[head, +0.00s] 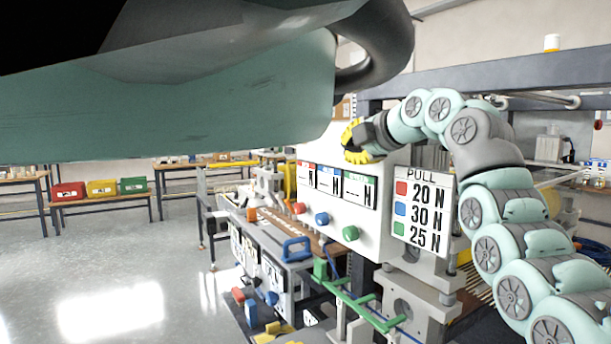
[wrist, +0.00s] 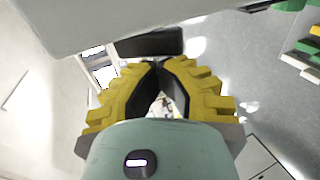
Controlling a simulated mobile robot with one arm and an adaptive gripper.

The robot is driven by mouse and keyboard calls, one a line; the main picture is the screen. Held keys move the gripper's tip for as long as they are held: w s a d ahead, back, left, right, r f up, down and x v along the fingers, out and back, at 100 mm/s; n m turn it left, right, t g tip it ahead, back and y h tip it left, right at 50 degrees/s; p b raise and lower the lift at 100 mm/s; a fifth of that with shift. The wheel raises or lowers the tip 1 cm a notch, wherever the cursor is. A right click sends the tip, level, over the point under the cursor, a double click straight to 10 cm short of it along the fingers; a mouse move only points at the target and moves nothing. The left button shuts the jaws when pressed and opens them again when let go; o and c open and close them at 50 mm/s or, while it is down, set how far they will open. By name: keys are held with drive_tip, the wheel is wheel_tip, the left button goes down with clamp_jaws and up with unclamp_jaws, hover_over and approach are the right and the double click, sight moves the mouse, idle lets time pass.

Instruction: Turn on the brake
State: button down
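The panel carries a red knob (head: 299,208), a blue knob (head: 322,219) and a green knob (head: 350,233).
A sign (head: 424,209) reads PULL, 20 N, 30 N, 25 N. Lower down are a blue handle (head: 296,249) and a green bar (head: 362,306). Red, yellow and green bins (head: 102,188) stand on a far bench. The floor (head: 130,270) at left is clear.

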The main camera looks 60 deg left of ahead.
drive_tip(key=shift+w+d+f+t+y+b, duration=0.25)
drive_tip(key=shift+w+y+b, duration=0.4)
drive_tip(key=shift+b, duration=0.8)
drive_tip(key=shift+w+d+f+t+y+b, duration=0.1)
drive_tip(key=shift+w+f+t+y+b, duration=0.3)
drive_tip(key=shift+y+b, duration=0.75)
drive_tip(key=shift+s+a+f+h+b, duration=0.1)
drive_tip(key=shift+h+b, duration=0.2)
drive_tip(key=shift+b, duration=0.65)
drive_tip(key=s+d+r+b, duration=0.1)
drive_tip(key=d, duration=0.5)
drive_tip(key=s+d+r+g+b, duration=0.1)
drive_tip(key=d+r+b, duration=0.1)
drive_tip(key=d, duration=0.5)
drive_tip(key=shift+s+d, duration=0.15)
drive_tip(key=shift+s, duration=0.25)
drive_tip(key=shift+r, duration=0.15)
